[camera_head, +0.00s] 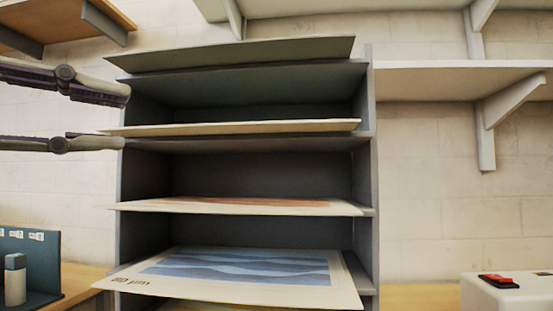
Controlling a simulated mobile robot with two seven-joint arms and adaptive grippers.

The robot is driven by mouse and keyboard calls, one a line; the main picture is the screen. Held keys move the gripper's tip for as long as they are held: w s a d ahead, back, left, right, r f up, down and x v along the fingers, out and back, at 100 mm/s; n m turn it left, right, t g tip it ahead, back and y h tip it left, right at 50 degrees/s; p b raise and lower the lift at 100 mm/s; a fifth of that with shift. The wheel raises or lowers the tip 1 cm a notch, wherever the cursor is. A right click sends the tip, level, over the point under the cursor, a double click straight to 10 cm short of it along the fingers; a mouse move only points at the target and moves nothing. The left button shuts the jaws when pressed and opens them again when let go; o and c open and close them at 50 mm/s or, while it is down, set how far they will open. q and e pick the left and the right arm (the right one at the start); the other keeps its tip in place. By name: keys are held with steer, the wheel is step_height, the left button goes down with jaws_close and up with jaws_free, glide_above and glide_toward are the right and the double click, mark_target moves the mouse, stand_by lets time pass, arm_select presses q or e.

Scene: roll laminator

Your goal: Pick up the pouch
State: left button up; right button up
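Flat pouches lie on the shelves of a dark grey rack. The lowest clearly seen pouch (120,283) has a blue wave picture and "80 µm" print on a cream border. Above it lies a pouch with a reddish picture (240,206). A third, cream-edged sheet (240,127) shows nearly edge-on, its left end sticking out. My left gripper (124,118) is open, one finger above the other, at the rack's left side. The cream sheet's left end appears between the finger heights, just above the lower finger; I cannot tell whether they touch. My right gripper is not in view.
The rack's side wall (365,180) and shelf edges bound the slots. A grey-green sheet (230,54) lies on top. A wall shelf (460,82) is at right. A white device with a red switch (498,281) and a teal holder (42,262) stand on the bench.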

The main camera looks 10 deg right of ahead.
mark_target(196, 125)
arm_select(q)
steer(key=x, duration=0.3)
steer(key=s+p+x, duration=0.1)
steer(key=x, duration=0.7)
steer(key=shift+d+r+p, duration=0.15)
steer(key=shift+d+p, duration=0.25)
steer(key=shift+d, duration=0.2)
steer(key=shift+w, duration=0.1)
jaws_close()
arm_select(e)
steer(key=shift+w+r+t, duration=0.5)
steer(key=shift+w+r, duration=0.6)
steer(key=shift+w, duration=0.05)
